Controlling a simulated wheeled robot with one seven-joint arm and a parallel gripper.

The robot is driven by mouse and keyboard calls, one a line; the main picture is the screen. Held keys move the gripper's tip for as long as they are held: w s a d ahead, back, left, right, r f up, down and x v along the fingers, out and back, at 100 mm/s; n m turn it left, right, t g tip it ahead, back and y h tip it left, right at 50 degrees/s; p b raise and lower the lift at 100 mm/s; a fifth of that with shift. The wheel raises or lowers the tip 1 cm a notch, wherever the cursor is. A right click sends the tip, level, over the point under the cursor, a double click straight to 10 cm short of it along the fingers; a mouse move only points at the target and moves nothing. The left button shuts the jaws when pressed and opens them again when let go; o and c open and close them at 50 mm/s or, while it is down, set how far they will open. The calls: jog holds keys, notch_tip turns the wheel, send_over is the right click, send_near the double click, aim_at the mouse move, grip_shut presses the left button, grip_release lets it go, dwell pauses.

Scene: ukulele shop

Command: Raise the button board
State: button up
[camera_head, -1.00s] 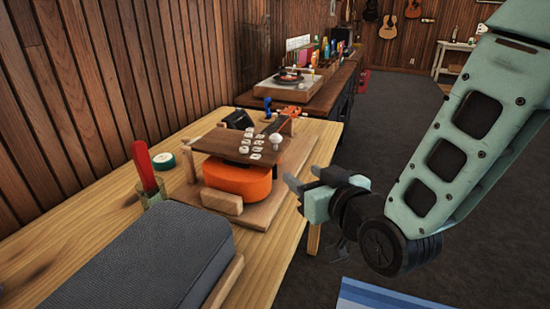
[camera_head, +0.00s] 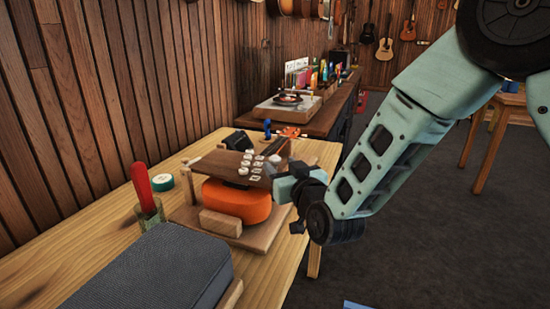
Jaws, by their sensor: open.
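The button board (camera_head: 215,167) is a dark brown flat panel with several white buttons on its right part. It lies over an orange ukulele (camera_head: 238,202) on a wooden stand (camera_head: 262,238) on the workbench. My gripper (camera_head: 274,177) is open at the right edge of the board, with its fingers pointing left. The fingertips overlap the board's right end, and I cannot tell whether they touch it.
A red-handled tool in a glass jar (camera_head: 148,212) and a green-rimmed round tin (camera_head: 163,182) stand left of the stand. A grey cushioned block (camera_head: 150,270) fills the front of the bench. A turntable (camera_head: 288,105) sits farther back.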

aim_at(278, 162)
jog(key=shift+x, duration=2.15)
jog(key=shift+c, duration=0.3)
